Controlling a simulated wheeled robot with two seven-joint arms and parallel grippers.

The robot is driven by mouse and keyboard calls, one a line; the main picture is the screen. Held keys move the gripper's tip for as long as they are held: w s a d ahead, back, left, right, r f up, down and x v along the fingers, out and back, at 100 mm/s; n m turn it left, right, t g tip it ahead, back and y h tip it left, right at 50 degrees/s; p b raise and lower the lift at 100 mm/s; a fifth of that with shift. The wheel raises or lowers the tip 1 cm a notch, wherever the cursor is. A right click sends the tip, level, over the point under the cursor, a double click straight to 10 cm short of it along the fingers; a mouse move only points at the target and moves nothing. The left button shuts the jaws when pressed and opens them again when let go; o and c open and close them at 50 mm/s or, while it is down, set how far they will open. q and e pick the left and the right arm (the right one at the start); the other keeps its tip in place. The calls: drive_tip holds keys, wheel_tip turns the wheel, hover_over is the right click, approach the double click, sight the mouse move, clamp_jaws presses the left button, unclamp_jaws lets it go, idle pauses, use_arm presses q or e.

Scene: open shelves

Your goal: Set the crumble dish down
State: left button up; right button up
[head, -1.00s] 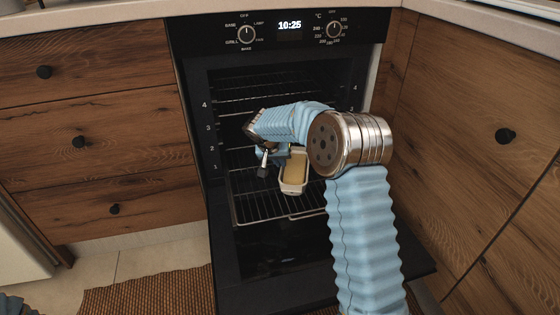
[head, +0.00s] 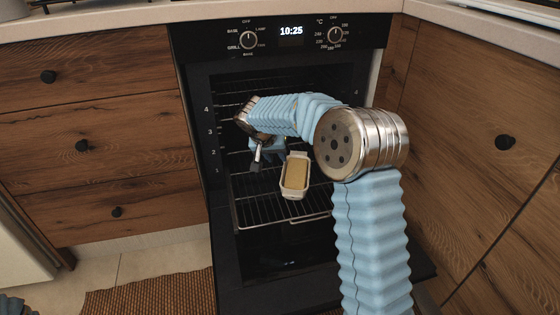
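The crumble dish (head: 295,177) is a small pale oblong dish with a yellowish-brown filling. It is in the oven opening, over the lower wire rack (head: 262,210); I cannot tell whether it touches the rack. My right gripper (head: 258,158) is just left of the dish, at the end of my blue-sleeved arm. One dark finger shows hanging down, apart from the dish's visible left side. The arm hides part of the gripper, so its opening is unclear. Only a bit of my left arm shows at the bottom left corner; its gripper is out of view.
The oven door (head: 285,268) is folded down in front of the oven. More wire racks sit higher inside. Wooden drawers (head: 95,145) stand on the left and a wooden cabinet (head: 500,180) on the right. A striped rug (head: 150,295) lies on the floor.

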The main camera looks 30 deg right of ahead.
drive_tip(key=v, duration=0.5)
drive_tip(key=shift+r, duration=0.15)
drive_tip(key=shift+c, duration=0.2)
idle(0.8)
